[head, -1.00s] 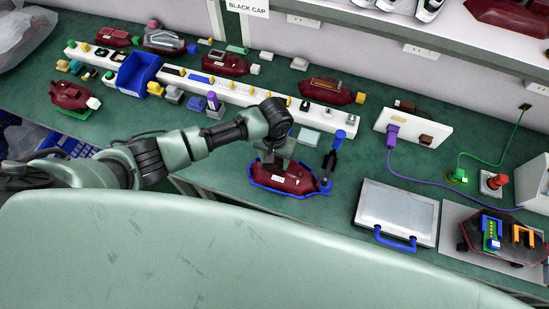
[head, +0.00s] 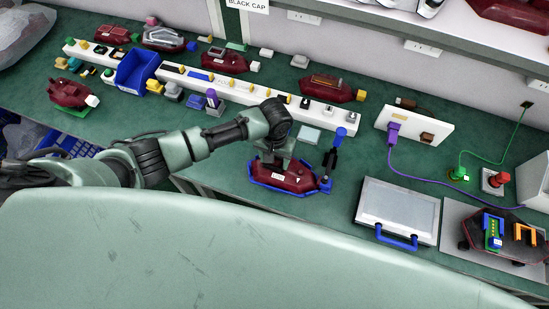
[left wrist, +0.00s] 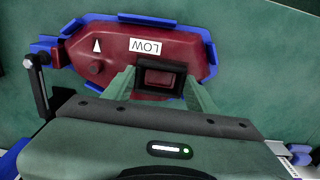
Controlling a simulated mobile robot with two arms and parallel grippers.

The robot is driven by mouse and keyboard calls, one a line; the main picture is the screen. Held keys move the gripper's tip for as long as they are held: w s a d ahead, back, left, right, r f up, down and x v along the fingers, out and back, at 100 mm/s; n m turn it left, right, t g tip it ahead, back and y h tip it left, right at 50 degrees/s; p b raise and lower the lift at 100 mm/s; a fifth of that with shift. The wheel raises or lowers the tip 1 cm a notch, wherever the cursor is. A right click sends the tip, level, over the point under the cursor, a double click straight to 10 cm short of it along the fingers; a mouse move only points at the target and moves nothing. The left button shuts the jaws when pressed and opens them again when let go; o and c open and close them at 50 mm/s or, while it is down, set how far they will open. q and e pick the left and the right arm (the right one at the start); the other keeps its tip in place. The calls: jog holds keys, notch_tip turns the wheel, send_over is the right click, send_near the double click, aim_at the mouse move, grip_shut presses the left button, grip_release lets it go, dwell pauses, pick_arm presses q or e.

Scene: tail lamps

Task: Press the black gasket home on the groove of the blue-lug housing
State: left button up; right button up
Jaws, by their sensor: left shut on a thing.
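The red housing (head: 290,178) sits on the green bench with blue pieces around its edge. In the left wrist view the housing (left wrist: 95,62) shows a LOW label and a white triangle. My left gripper (left wrist: 160,88) is shut on the black gasket (left wrist: 158,67), a rectangular frame, with one finger on each side. The gasket lies over a raised red rectangular part of the housing, which shows through its opening. I cannot tell how deep it sits. In the head view my left gripper (head: 273,158) points down over the housing and hides the gasket. My right gripper is out of view.
A blue-handled lever clamp (head: 333,155) stands at the housing's right end. A grey case (head: 397,210) lies to the right. A long white strip (head: 240,92) with several small parts and a blue bin (head: 138,70) are behind. Bench around the housing's front is clear.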

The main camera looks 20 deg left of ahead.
pick_arm(q)
jog(key=o, duration=1.3)
jog(key=shift+o, duration=0.2)
notch_tip(320, 180, up, 8)
jog(key=b, duration=0.1)
jog(key=shift+f, duration=0.1)
